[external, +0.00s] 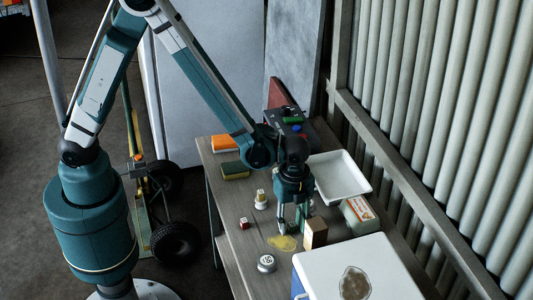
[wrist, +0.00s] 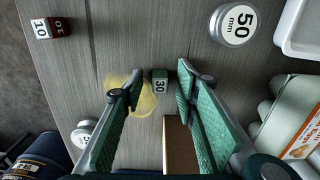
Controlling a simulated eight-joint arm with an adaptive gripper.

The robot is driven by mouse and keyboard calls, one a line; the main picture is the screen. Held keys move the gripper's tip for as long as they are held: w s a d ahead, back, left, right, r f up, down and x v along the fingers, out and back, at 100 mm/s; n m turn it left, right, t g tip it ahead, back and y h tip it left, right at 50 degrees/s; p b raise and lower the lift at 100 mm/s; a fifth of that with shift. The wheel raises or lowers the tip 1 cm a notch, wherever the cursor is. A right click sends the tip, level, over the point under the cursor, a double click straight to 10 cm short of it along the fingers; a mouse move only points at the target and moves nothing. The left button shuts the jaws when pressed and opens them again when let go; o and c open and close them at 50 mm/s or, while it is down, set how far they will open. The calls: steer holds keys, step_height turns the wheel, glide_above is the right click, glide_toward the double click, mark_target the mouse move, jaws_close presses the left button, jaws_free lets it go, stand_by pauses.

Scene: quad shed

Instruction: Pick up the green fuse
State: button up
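The green fuse (wrist: 160,80), a small block marked 30, sits on the grey wooden table (wrist: 135,30) beside a yellow stain (wrist: 146,100) in the wrist view. My gripper (wrist: 157,86) is open, with its two green-padded fingers on either side of the fuse. Gaps show between the fuse and both fingertips. In the external view my gripper (external: 292,230) points down, low over the table by the stain (external: 283,243). I cannot make out the fuse there; the fingers may hide it.
A wooden block (external: 315,232) stands close beside my gripper. A red fuse marked 10 (wrist: 55,28), a round 50 mm piece (wrist: 235,24) and a white disc (external: 267,263) are nearby. A white tray (external: 340,178), a labelled carton (external: 358,215) and a white-lidded box (external: 380,265) lie right.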

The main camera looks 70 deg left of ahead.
mark_target(292, 223)
stand_by(0.3)
steer(key=c, duration=0.8)
steer(key=shift+r, duration=0.15)
steer(key=shift+r+p, duration=0.8)
steer(key=shift+r, duration=4.05)
